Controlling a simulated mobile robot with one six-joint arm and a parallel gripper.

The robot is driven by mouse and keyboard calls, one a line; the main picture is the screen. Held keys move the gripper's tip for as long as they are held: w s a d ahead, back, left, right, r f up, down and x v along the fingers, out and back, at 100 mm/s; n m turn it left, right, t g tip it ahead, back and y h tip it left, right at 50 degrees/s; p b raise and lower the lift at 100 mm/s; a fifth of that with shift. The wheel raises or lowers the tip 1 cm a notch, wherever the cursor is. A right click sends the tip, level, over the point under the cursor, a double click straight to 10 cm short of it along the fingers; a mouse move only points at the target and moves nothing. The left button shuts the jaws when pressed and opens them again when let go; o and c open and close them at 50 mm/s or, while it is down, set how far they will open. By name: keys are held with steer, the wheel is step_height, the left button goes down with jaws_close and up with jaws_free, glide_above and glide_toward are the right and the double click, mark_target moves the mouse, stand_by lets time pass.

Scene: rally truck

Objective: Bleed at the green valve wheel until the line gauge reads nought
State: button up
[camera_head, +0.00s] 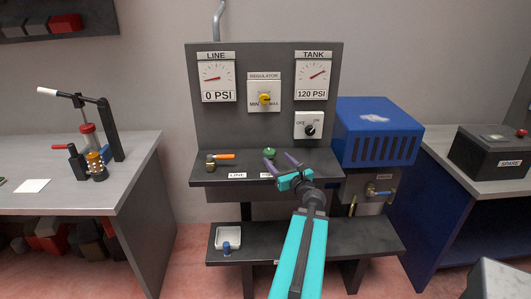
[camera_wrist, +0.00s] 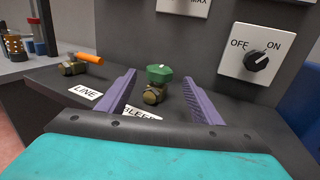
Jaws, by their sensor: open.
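The green valve wheel (camera_head: 269,153) sits on a brass valve on the panel's shelf, behind a label partly hidden by my gripper. In the wrist view the green wheel (camera_wrist: 159,74) is between and beyond my fingers. My gripper (camera_head: 282,162) is open and empty, just short of the wheel and apart from it. It also shows in the wrist view (camera_wrist: 160,92). The line gauge (camera_head: 218,81) reads 0 PSI. The tank gauge (camera_head: 312,76) reads 120 PSI.
A valve with an orange handle (camera_head: 222,156) stands left of the wheel, by the LINE label. The yellow regulator knob (camera_head: 265,99) and the OFF/ON switch (camera_head: 310,130) are on the panel above. A blue louvred box (camera_head: 378,132) stands to the right.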

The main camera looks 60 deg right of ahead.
steer(key=shift+w+f, duration=0.1)
steer(key=shift+w+d+b, duration=0.15)
steer(key=shift+b, duration=0.15)
steer(key=shift+p+x, duration=1.5)
steer(key=shift+x, duration=3.85)
steer(key=c, duration=1.1)
steer(key=shift+m+g+h+b, duration=0.4)
steer(key=shift+m+h+b, duration=0.15)
steer(key=shift+b, duration=0.5)
steer(key=shift+d+h, duration=0.15)
steer(key=shift+h, duration=0.2)
